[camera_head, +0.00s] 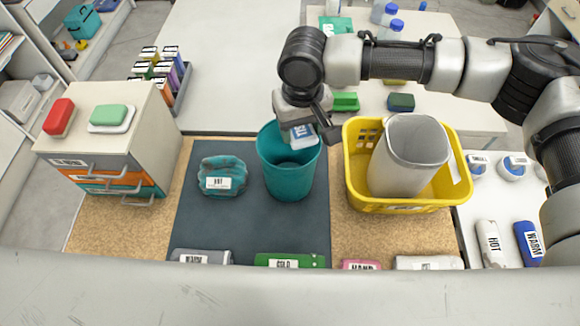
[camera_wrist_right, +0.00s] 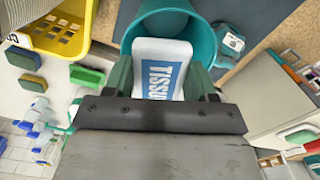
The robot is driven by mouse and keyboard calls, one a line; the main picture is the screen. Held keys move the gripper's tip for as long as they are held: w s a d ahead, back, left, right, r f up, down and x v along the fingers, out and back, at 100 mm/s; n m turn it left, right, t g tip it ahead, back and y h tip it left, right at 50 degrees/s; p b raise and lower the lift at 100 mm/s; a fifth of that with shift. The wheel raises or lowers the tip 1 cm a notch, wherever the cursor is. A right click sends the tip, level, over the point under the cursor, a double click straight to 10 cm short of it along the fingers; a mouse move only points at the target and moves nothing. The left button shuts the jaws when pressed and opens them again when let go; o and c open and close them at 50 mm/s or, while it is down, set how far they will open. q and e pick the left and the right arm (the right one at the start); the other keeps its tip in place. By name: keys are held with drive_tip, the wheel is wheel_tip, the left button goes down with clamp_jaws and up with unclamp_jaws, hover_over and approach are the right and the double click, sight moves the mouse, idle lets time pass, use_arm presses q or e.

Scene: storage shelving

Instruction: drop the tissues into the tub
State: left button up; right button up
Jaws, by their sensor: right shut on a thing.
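The tub is a teal, open-topped round container (camera_head: 289,178) on the dark mat in the head view. It also shows in the right wrist view (camera_wrist_right: 203,42). The tissues are a white and blue pack (camera_wrist_right: 162,70) with "TISSU" lettering. My right gripper (camera_wrist_right: 163,85) is shut on the pack, with a finger on each side. In the head view the pack (camera_head: 302,133) is over the tub's mouth, near its far right rim. I cannot tell how far the pack is above the rim. My left gripper is not in view.
A yellow basket (camera_head: 355,198) with a grey bin (camera_head: 402,160) stands just right of the tub. A teal bundle labelled "HOT" (camera_head: 222,172) lies to its left. A drawer cabinet (camera_head: 108,150) stands further left. Labelled items line the front edge.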

drive_tip(key=o, duration=1)
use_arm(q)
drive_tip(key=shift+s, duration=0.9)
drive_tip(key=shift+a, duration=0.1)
use_arm(e)
drive_tip(key=shift+r, duration=0.15)
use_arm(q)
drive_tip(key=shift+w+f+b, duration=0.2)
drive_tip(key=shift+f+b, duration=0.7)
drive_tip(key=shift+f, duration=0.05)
use_arm(e)
wheel_tip(320, 180, up, 11)
drive_tip(key=shift+f, duration=0.15)
drive_tip(key=shift+f, duration=0.1)
